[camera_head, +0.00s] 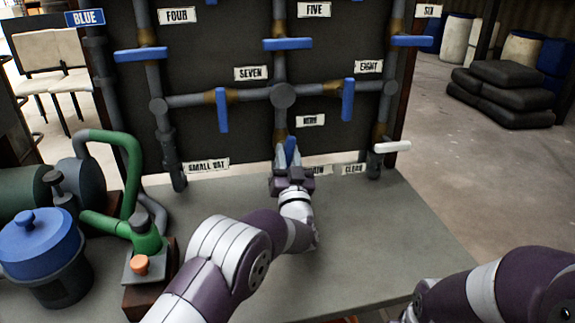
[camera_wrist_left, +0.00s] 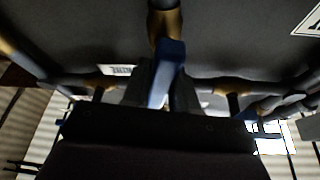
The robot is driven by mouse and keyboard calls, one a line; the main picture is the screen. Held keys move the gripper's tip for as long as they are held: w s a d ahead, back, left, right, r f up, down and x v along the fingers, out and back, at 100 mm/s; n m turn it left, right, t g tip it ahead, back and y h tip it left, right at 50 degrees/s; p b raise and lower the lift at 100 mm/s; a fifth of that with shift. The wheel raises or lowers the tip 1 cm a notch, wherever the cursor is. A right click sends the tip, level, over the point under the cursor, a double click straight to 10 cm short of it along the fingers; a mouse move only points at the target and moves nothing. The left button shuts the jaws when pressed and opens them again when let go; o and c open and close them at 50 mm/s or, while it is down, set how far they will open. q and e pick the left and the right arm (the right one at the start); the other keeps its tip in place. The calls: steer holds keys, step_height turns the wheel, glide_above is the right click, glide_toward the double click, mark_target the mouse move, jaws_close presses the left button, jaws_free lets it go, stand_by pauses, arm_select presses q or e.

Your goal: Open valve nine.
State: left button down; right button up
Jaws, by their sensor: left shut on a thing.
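Valve nine's blue handle (camera_head: 291,150) is low on the middle vertical pipe, below and left of the white NINE label (camera_head: 311,120). My left gripper (camera_head: 288,163) is shut on this handle, hiding part of it in the head view. In the left wrist view the blue handle (camera_wrist_left: 166,72) stands between the dark fingers of my left gripper (camera_wrist_left: 162,88), below a brass-coloured valve body (camera_wrist_left: 165,25). The handle looks roughly in line with the vertical pipe; its exact angle is hard to tell. My right arm shows at lower right, its gripper out of frame.
Handles seven (camera_head: 222,110) and eight (camera_head: 348,99) hang down; handles four (camera_head: 140,54), five (camera_head: 287,44) and six (camera_head: 412,41) lie crosswise. A white handle (camera_head: 392,147) is at right. A green pump (camera_head: 145,235) and blue-lidded pot (camera_head: 40,245) stand left. The bench's right side is clear.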

mark_target(289, 159)
arm_select(q)
steer(key=shift+f+n+y+b, duration=0.15)
steer(key=shift+n+y+b, duration=0.7)
steer(key=shift+n, duration=0.85)
steer(key=c, duration=1)
jaws_free()
steer(key=v, duration=0.2)
steer(key=p+v, duration=0.1)
steer(key=v, duration=0.1)
steer(key=shift+s+d, duration=0.25)
steer(key=shift+s, duration=0.05)
steer(key=s+d, duration=0.1)
steer(key=s, duration=0.3)
steer(key=s+d+p, duration=0.1)
steer(key=s, duration=0.3)
steer(key=s+d+p, duration=0.1)
steer(key=s, duration=0.3)
steer(key=shift+d+f, duration=0.1)
steer(key=shift+d, duration=0.1)
steer(key=shift+w, duration=0.1)
